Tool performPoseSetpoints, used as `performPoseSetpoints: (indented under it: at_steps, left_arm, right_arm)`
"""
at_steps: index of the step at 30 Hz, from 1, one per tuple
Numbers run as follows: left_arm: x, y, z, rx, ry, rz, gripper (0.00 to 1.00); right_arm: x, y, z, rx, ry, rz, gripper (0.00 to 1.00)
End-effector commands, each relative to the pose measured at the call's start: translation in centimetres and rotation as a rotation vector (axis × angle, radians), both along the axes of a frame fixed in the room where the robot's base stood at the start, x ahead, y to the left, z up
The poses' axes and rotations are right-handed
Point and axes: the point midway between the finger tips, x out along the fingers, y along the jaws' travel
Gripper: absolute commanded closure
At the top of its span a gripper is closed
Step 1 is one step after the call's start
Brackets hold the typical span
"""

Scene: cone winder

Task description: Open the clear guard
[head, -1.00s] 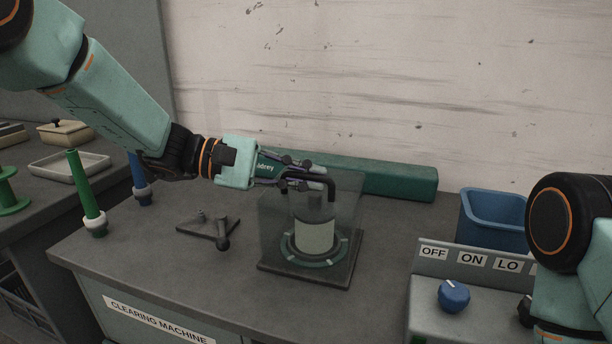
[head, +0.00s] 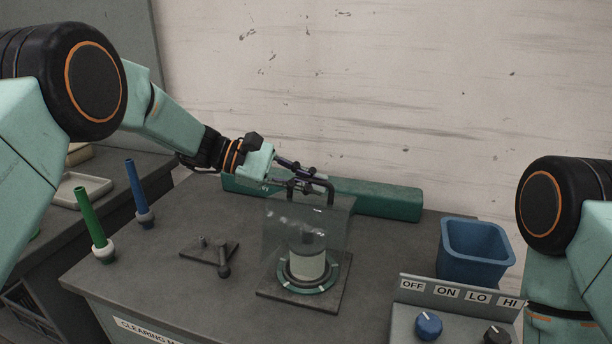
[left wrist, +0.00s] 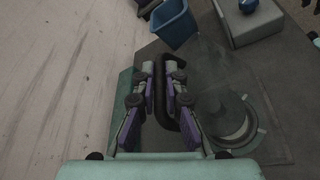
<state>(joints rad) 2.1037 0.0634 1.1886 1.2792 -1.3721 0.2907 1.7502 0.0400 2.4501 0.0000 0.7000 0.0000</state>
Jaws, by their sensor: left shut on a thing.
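The clear guard (head: 285,232) is a see-through box with a black bar handle (head: 331,193) on top. In the head view it looks raised and tilted, its lower edge above the dark base plate (head: 325,301). Under it a pale cylinder (head: 308,264) stands in a green ring (head: 292,284). My left gripper (head: 303,178) is shut on the handle. In the left wrist view the handle (left wrist: 186,122) runs between the fingers of the left gripper (left wrist: 163,80). My right gripper is out of view; only its arm shows at the right.
A long green box (head: 385,199) lies behind the guard. A blue bin (head: 477,268) and a control panel with a blue knob (head: 428,326) stand at the right. A dark bracket (head: 207,253) and green (head: 90,218) and blue (head: 136,186) spindles stand left.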

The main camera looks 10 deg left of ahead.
Motion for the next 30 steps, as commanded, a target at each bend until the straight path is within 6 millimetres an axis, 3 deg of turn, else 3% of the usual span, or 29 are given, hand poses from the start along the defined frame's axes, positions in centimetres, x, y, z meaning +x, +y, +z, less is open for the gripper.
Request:
performPoseSetpoints:
  at_steps: [4, 15, 30]
  left_arm:
    - [1.4, -0.4, 0.4, 0.016, 0.062, -0.002, 1.0]
    - [3.9, -0.8, 0.6, 0.026, 0.125, -0.001, 1.0]
    - [5.1, -1.1, 0.7, 0.026, 0.126, -0.001, 1.0]
  right_arm:
    - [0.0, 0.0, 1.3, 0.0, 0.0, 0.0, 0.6]
    - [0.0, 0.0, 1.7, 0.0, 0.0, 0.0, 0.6]
    - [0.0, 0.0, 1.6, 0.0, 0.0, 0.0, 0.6]
